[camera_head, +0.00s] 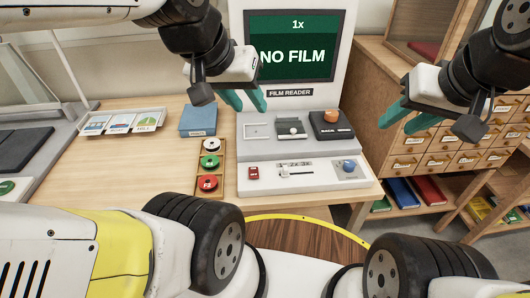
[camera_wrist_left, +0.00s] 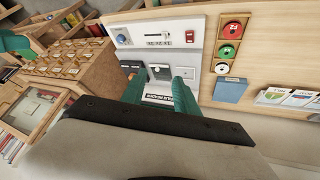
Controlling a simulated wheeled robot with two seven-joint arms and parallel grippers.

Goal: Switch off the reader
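The film reader (camera_head: 290,140) stands on the wooden desk, and its lit screen (camera_head: 291,47) reads "1x" and "NO FILM". A small red switch (camera_head: 254,173) is at the front left of its panel; it also shows in the left wrist view (camera_wrist_left: 190,36). The panel also has a slider (camera_head: 295,173), a blue knob (camera_head: 349,166) and an orange knob (camera_head: 331,117). My left gripper (camera_head: 248,102) is open, with teal fingers apart, above the back left of the panel. My right gripper (camera_head: 392,115) is open and empty, right of the reader.
A wooden tray (camera_head: 202,194) with white, green and red reels lies left of the reader. A blue box (camera_head: 198,120) and card holders (camera_head: 122,121) are further left. A drawer cabinet (camera_head: 375,140) stands at the right. Desk room (camera_head: 120,170) is clear at left.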

